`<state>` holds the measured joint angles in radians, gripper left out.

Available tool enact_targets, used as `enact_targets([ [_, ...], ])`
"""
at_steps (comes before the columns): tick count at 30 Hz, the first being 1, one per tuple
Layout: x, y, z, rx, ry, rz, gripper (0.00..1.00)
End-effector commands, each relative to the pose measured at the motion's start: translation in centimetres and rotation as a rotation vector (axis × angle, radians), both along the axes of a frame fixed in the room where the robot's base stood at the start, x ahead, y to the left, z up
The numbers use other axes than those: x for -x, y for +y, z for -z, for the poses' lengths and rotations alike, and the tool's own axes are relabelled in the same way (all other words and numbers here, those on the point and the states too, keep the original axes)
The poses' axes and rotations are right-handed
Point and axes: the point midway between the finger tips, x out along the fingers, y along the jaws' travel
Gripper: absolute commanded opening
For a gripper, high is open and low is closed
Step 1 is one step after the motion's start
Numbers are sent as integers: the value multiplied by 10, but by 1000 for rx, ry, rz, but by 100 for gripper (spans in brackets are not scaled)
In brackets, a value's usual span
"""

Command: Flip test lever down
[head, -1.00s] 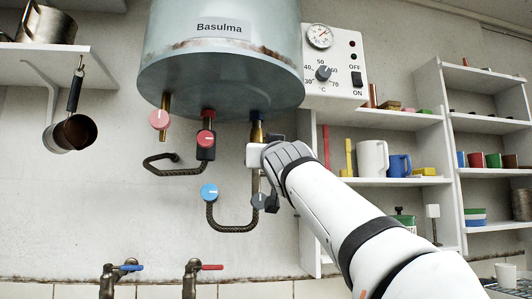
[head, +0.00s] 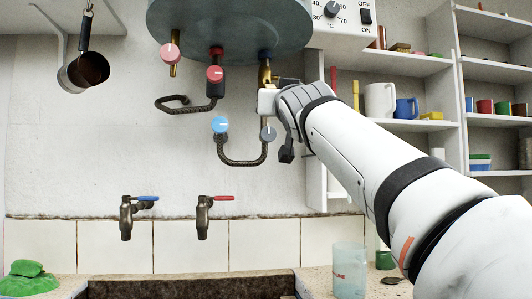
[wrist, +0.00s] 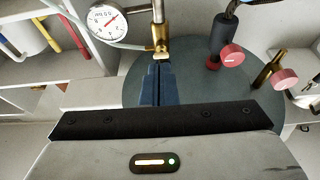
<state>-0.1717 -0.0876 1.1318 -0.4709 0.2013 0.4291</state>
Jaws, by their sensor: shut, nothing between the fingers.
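A brass fitting (head: 265,72) hangs under the right side of the grey-blue boiler (head: 215,30). A small dark piece (head: 288,81) sticks out to its right, perhaps the test lever; I cannot tell its position surely. In the wrist view the brass fitting (wrist: 160,36) is straight beyond the fingertips. My gripper (wrist: 158,64) is shut and empty, its dark blue fingers close together with tips at or very near the brass fitting; contact cannot be told. In the head view my white wrist hides part of the area just right of the fitting.
Red knobs (head: 215,74) and (head: 170,52), a blue knob (head: 220,125) and a braided hose (head: 240,163) hang left of my arm. A gauge (wrist: 104,20) shows in the wrist view. Shelves (head: 390,133) stand right. Two taps (head: 203,217) and a glass (head: 349,270) are below.

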Motion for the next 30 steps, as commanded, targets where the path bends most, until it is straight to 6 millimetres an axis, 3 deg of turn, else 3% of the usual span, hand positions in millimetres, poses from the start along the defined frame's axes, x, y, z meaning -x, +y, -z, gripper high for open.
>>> enact_targets([
  [6, -2, -1, 0, 1, 21, 4, 0],
  [11, -13, -10, 11, 12, 152, 32, 0],
  [15, -19, -22, 41, 27, 342, 65, 0],
  [20, -11, -37, 85, 45, 566, 96, 0],
  [26, 22, -53, 140, 64, 847, 120, 0],
  [30, 59, -61, 177, 75, 1045, 125, 0],
])
